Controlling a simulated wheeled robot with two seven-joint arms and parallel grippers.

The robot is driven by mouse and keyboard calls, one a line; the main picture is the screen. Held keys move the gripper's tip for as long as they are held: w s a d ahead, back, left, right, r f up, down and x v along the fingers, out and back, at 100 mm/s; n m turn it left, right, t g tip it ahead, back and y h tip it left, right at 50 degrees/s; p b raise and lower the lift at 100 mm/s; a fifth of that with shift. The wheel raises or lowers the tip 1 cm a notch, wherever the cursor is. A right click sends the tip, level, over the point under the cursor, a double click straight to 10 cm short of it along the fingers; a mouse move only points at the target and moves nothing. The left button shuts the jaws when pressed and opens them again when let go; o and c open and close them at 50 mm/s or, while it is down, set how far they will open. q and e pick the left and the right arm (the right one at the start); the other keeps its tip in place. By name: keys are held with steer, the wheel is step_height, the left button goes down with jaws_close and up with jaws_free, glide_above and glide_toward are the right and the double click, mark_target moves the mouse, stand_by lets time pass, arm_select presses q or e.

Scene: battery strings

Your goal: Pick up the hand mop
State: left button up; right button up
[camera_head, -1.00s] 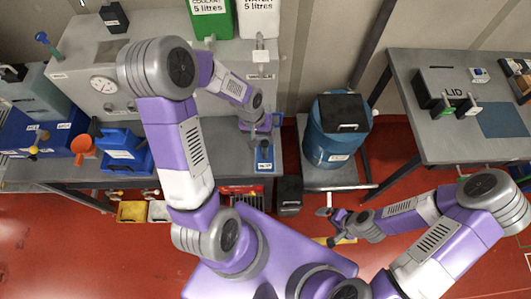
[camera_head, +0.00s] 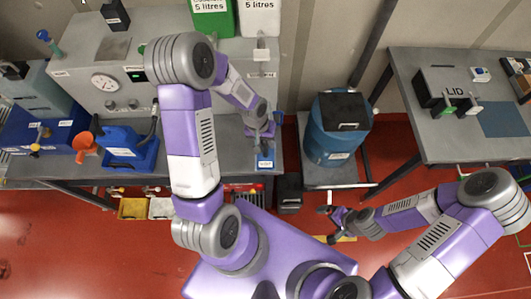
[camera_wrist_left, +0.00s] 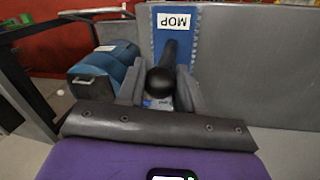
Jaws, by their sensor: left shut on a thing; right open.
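The hand mop (camera_wrist_left: 161,80) shows in the left wrist view as a black handle with a rounded end, between the fingers of my left gripper (camera_wrist_left: 160,90). My left gripper is shut on this handle. The mop's far end lies toward the blue patch labelled MOP (camera_wrist_left: 157,45). In the head view, my left gripper (camera_head: 262,135) is over the right end of the left bench, just above the MOP patch (camera_head: 265,162); the mop is mostly hidden there. My right gripper (camera_head: 333,225) is open and empty above the red floor.
The blue drum (camera_head: 322,145) with a black box on top stands on a cart right of the bench. A grey cabinet with a gauge (camera_head: 104,84), a blue jug (camera_head: 118,142) and an orange funnel (camera_head: 82,141) are left. The right table (camera_head: 430,75) holds a LID area.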

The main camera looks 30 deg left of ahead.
arm_select(q)
jaws_close()
